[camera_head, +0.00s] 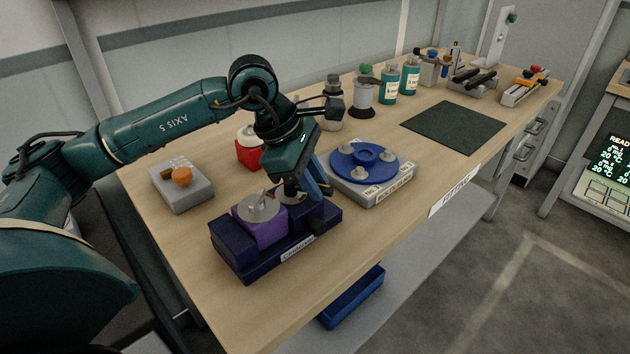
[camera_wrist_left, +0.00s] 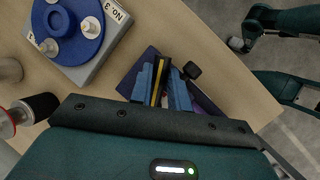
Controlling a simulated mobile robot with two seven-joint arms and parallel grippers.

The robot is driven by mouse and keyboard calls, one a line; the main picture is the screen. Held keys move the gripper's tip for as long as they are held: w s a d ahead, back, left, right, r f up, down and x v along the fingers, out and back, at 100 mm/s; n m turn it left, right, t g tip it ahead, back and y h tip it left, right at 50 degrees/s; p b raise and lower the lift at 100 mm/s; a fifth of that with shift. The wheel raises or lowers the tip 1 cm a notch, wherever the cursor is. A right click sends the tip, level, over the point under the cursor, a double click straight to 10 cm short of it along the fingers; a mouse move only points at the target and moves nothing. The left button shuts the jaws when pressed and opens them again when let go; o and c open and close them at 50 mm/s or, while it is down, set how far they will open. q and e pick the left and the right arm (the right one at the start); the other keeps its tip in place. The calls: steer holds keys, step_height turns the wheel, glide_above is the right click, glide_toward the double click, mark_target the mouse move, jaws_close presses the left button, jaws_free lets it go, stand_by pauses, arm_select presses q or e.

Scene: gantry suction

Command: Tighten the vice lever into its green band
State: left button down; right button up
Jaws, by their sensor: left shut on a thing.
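The vice (camera_head: 232,252) is a dark navy and purple block at the near left of the bench. A round grey dial (camera_head: 262,212) with a pointer sits on its purple part; I cannot make out a green band. My left gripper (camera_head: 300,192) reaches down over the vice's right end. In the left wrist view, its blue fingers (camera_wrist_left: 163,95) are closed around a narrow piece, which I take to be the vice lever and which they mostly hide. A black knob (camera_wrist_left: 192,70) shows beside the fingers. My right gripper is not in view.
A grey fixture with a blue round plate (camera_head: 366,158) stands just right of the vice. A grey box with an orange knob (camera_head: 181,177) and a red container (camera_head: 249,153) are behind it. A dark green mat (camera_head: 455,131) lies clear farther right.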

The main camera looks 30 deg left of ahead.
arm_select(q)
steer(key=c, duration=1.3)
jaws_free()
steer(key=shift+r, duration=0.1)
steer(key=v, duration=1.3)
steer(key=shift+a, duration=0.1)
